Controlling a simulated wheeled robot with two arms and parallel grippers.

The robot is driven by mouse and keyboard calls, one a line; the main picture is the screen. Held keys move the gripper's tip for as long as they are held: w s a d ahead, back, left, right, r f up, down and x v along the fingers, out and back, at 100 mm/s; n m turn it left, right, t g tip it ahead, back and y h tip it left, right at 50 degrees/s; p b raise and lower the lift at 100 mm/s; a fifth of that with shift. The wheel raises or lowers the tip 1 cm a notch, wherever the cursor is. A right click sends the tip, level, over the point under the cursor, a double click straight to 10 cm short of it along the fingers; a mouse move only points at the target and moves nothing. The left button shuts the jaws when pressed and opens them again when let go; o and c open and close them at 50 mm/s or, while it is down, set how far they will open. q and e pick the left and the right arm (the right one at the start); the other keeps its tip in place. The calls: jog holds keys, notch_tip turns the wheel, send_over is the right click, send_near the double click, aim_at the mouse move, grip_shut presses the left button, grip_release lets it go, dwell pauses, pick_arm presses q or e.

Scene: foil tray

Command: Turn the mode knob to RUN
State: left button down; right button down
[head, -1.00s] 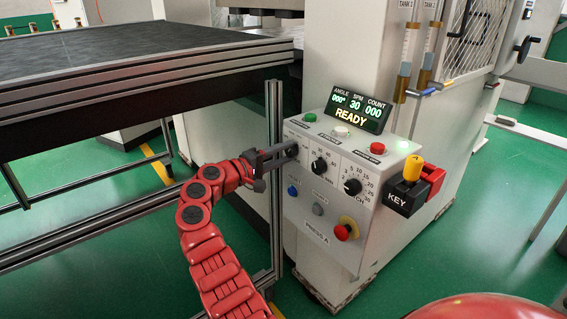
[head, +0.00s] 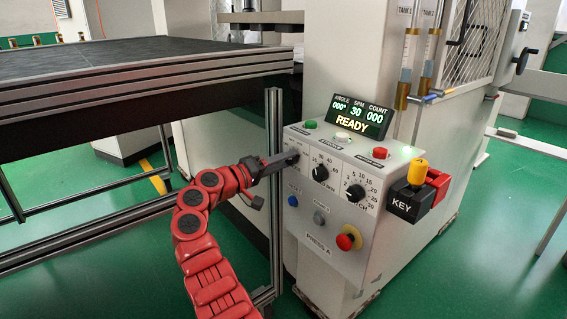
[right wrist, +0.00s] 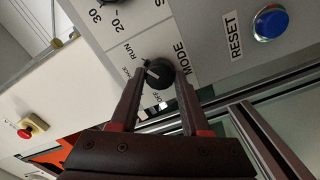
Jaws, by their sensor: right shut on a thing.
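The black mode knob (right wrist: 158,73) sits on the press panel beside the label MODE. The words RUN and OFF show around it, with another partly covered label between them. Its white pointer mark faces the upper left of the right wrist view, on the RUN side; I cannot tell if it lines up exactly with RUN. My right gripper (right wrist: 162,76) is shut on the knob, one finger on each side. In the head view my right gripper (head: 291,157) reaches the panel's left edge and hides the knob. My left gripper is not in view.
The press panel (head: 318,222) carries two more dials (head: 320,173), a blue RESET button (right wrist: 270,24) and a red stop button (head: 345,242). A KEY box (head: 405,206) juts out at right. A metal frame post (head: 273,195) stands close by my right arm.

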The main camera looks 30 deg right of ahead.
jog(key=shift+f, duration=0.15)
jog(key=shift+c, duration=1.8)
grip_release()
jog(key=shift+a, duration=0.15)
jog(key=s+a+p, duration=0.1)
jog(key=a, duration=1.6)
jog(key=shift+s+p, duration=0.2)
jog(key=shift+p, duration=0.1)
